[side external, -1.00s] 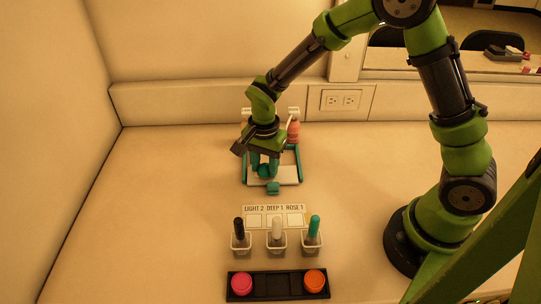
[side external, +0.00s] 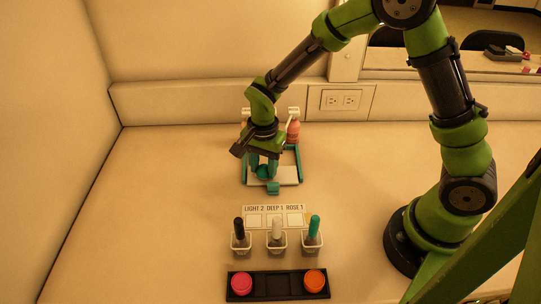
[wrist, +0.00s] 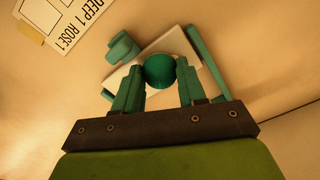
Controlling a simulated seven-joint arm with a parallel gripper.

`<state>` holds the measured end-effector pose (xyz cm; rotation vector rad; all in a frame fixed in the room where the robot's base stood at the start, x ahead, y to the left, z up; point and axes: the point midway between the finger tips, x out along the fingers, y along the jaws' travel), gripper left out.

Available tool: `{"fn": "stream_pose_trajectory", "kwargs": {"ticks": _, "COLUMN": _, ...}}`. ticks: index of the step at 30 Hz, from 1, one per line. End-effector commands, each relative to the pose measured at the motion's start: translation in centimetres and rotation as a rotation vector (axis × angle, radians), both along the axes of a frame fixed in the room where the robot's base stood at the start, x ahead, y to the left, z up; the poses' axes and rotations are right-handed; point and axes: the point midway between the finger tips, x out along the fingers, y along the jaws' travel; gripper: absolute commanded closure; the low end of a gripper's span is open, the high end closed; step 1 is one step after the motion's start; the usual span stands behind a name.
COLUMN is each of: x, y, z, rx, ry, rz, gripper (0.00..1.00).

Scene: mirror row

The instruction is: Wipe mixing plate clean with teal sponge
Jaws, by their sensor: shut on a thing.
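The mixing plate (side external: 289,177) is a pale flat plate in a teal frame on the table. It also shows in the wrist view (wrist: 128,73), tilted in the picture and partly hidden by my fingers. My gripper (side external: 262,171) is low over the plate, pointing down. In the wrist view my gripper (wrist: 160,85) has its two teal fingers on either side of the round teal sponge (wrist: 160,69) and is shut on it. I cannot tell whether the sponge touches the plate. No smears on the plate can be made out.
A label card (side external: 274,217) lies in front of the plate. A black tray (side external: 276,286) with pink and orange pots is nearest. The left table is clear.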

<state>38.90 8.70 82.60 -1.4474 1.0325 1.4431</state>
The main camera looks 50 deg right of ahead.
Motion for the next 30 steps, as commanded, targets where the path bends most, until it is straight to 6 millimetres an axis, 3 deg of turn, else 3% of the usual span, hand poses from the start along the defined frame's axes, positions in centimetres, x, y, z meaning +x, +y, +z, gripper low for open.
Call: {"fn": "stream_pose_trajectory", "kwargs": {"ticks": 30, "x": -3.3, "y": -3.4, "z": 0.1, "rx": -0.002, "ry": 0.007, "rz": -0.004, "gripper": 0.84}}
